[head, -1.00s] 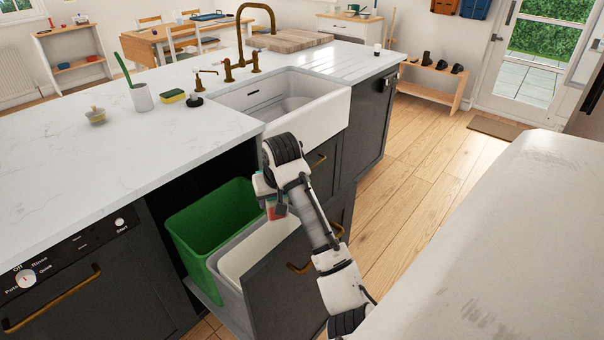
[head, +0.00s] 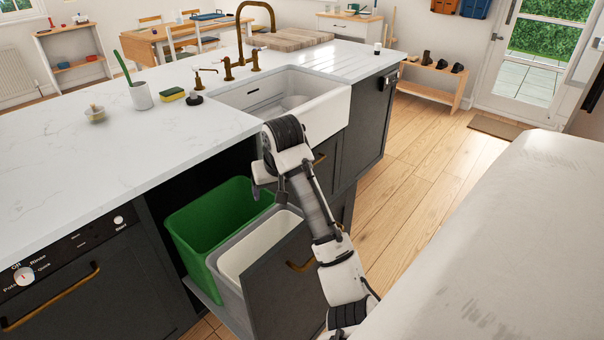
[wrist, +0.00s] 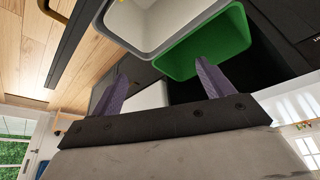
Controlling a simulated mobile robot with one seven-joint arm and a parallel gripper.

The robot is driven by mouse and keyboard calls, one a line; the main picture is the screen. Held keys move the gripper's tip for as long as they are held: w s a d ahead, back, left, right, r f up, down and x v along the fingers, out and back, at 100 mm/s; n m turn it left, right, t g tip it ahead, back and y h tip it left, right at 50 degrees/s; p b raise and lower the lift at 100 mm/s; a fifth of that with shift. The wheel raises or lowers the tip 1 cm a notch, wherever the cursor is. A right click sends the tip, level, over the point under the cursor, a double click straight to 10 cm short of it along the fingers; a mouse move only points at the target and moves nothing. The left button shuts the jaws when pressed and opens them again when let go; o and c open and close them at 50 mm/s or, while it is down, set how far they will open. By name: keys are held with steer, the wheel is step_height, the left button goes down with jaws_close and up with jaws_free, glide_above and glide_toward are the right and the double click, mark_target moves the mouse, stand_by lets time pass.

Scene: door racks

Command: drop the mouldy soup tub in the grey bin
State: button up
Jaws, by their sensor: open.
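The grey bin (head: 232,282) stands in the pulled-out drawer, with a pale inside. It also shows at the top of the wrist view (wrist: 160,48). My gripper (head: 262,190) is above the pull-out bins, below the counter edge. In the wrist view my gripper's two purple fingers (wrist: 162,70) are apart, with nothing held between them. The soup tub is not seen in either view now; the bottom of the grey bin is largely hidden in the head view by the drawer front and bin walls.
A green bin (head: 205,225) stands beside the grey bin, further in. The dark drawer front (head: 290,285) sticks out into the floor space. The white counter (head: 120,155) and sink (head: 320,120) are close above. Wooden floor (head: 425,170) is clear to the right.

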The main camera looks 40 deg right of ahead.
steer(key=v, duration=1)
steer(key=shift+p, duration=0.35)
steer(key=shift+w+a+f, duration=0.1)
steer(key=shift+a, duration=0.05)
